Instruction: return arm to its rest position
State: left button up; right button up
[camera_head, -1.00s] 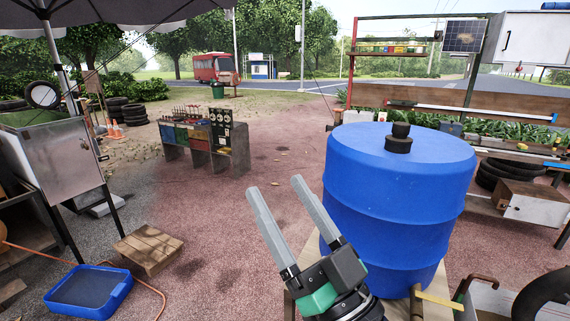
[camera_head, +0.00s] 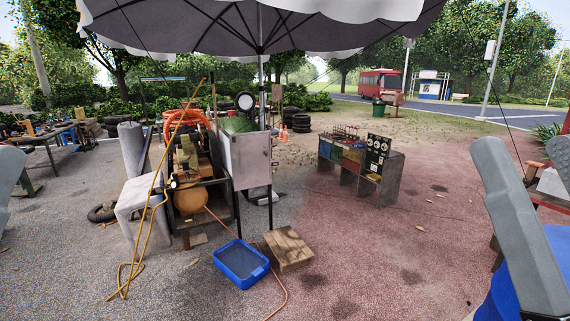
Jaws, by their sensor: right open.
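My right gripper (camera_head: 526,150) is at the right edge of the head view. Its two grey fingers point up and stand apart, with nothing seen between them; the far finger is partly cut off by the frame. The blue drum (camera_head: 508,292) is at the lower right, mostly hidden behind the near finger and cut off by the frame. A grey piece of my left gripper (camera_head: 8,178) shows at the left edge; the rest of it is out of frame.
The compressor cart (camera_head: 190,200) with an orange hose stands left of centre under an umbrella (camera_head: 250,25). A blue tray (camera_head: 241,264) and a wooden crate (camera_head: 288,249) are on the ground. A gauge bench (camera_head: 372,185) stands behind. Red ground at centre right is clear.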

pick_arm(q)
notch_tip(320, 180, up, 30)
jog(key=p, duration=2.7)
pick_arm(e)
notch_tip(320, 180, up, 30)
pick_arm(q)
notch_tip(320, 180, down, 22)
jog(key=b, duration=2.3)
pick_arm(e)
notch_tip(320, 180, down, 22)
